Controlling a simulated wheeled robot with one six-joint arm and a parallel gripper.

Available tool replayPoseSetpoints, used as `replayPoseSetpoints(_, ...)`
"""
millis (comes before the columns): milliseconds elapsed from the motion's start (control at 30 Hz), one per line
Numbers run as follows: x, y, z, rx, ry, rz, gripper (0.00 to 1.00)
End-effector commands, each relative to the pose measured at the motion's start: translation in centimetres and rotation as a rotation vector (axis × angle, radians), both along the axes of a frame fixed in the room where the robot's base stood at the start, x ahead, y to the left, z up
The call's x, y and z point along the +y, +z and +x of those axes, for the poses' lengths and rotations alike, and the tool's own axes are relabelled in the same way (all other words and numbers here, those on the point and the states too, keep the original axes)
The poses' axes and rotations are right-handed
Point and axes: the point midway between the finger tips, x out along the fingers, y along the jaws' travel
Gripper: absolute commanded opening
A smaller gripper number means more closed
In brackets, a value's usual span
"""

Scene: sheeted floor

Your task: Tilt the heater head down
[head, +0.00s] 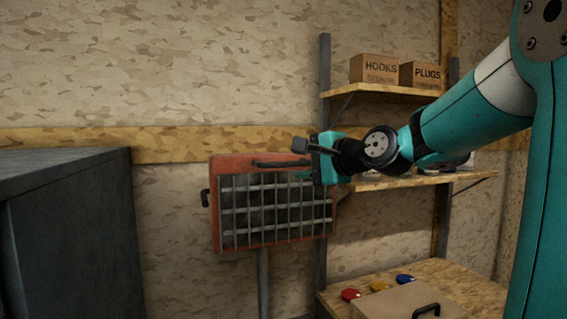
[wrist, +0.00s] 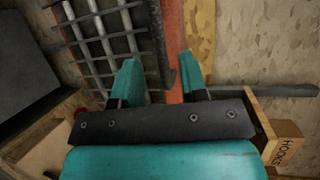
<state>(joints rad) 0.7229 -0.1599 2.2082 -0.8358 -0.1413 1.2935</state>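The heater head (head: 232,168) is a red-orange box with a grey bar grille, on a grey post in the middle of the head view. Its face looks near upright. A dark handle (head: 275,163) runs along its top band, and another dark handle (head: 205,198) is on its left side. My gripper (head: 308,166) is at the heater's upper right corner. In the wrist view, my gripper (wrist: 160,72) has its teal fingers apart, with the dark top handle (wrist: 158,40) and red frame (wrist: 174,40) between them. Gaps show beside the handle; contact is not visible.
A dark cabinet (head: 70,225) stands at the left. Shelves at the right hold boxes marked HOOKS (head: 374,69) and PLUGS (head: 420,75). A lower bench has red, yellow and blue knobs (head: 378,286) and a handled box (head: 400,303).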

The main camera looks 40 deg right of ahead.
Motion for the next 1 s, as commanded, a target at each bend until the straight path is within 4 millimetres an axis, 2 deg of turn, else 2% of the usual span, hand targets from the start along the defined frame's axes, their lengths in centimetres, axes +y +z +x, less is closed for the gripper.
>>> replayPoseSetpoints(100, 0.4, -0.2, 2.4, 0.003, 0.006, 0.002, 0.39)
replayPoseSetpoints(300, 0.6, -0.8, 4.7, 0.002, 0.002, 0.001, 0.39)
replayPoseSetpoints(667, 0.6, -1.0, 5.3, -0.001, -0.001, -0.001, 0.39)
replayPoseSetpoints(867, 0.6, -1.0, 5.3, 0.000, -0.001, -0.001, 0.00)
replayPoseSetpoints(1000, 0.6, -1.0, 5.3, 0.000, -0.001, -0.001, 0.00)
